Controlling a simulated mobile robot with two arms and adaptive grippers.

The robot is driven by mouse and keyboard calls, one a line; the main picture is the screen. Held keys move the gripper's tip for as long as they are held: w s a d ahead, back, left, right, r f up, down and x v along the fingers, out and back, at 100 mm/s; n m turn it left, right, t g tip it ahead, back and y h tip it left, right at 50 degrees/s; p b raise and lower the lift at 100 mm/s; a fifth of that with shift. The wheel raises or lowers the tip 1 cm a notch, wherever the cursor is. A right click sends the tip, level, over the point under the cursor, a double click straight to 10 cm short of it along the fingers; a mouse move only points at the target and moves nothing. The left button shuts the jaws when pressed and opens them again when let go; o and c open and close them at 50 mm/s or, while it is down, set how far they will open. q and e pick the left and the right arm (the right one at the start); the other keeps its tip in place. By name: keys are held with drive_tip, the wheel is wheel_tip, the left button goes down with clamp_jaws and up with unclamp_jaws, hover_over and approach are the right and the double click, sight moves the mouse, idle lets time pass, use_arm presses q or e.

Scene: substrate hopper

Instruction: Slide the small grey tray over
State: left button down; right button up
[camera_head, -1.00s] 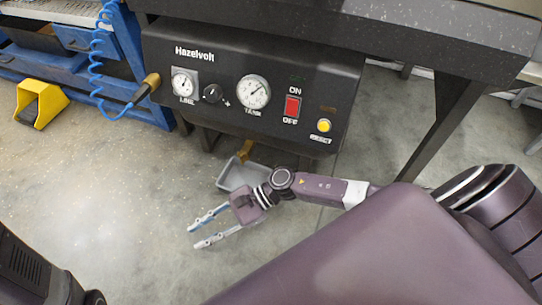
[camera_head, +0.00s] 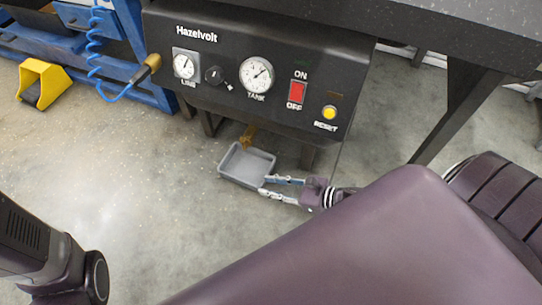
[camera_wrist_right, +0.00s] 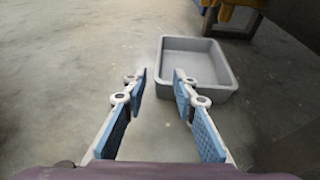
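The small grey tray (camera_head: 247,165) lies on the concrete floor below the black Hazelvolt panel, under a brass-coloured outlet. It looks empty. In the right wrist view the tray (camera_wrist_right: 194,42) is ahead and to the right. There the open gripper (camera_wrist_right: 158,82) has its right finger close to the tray's near wall; I cannot tell whether they touch. My left arm shows at the lower left, but its gripper is out of view.
The black panel (camera_head: 215,40) with gauges and switches overhangs the tray. A brass outlet (camera_head: 247,136) hangs just behind it. A dark table leg (camera_head: 455,115) stands at right. Floor left of the tray is clear.

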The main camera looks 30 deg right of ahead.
sight(242, 181)
drive_tip(key=b+x, duration=0.5)
drive_tip(key=x, duration=0.5)
drive_tip(key=shift+w+a+f+b, duration=0.2)
drive_tip(key=shift+w+a+b, duration=0.05)
drive_tip(key=shift+b, duration=0.05)
drive_tip(key=shift+w+a+f, duration=0.15)
drive_tip(key=shift+w+a, duration=0.2)
drive_tip(key=shift+w, duration=0.15)
clamp_jaws()
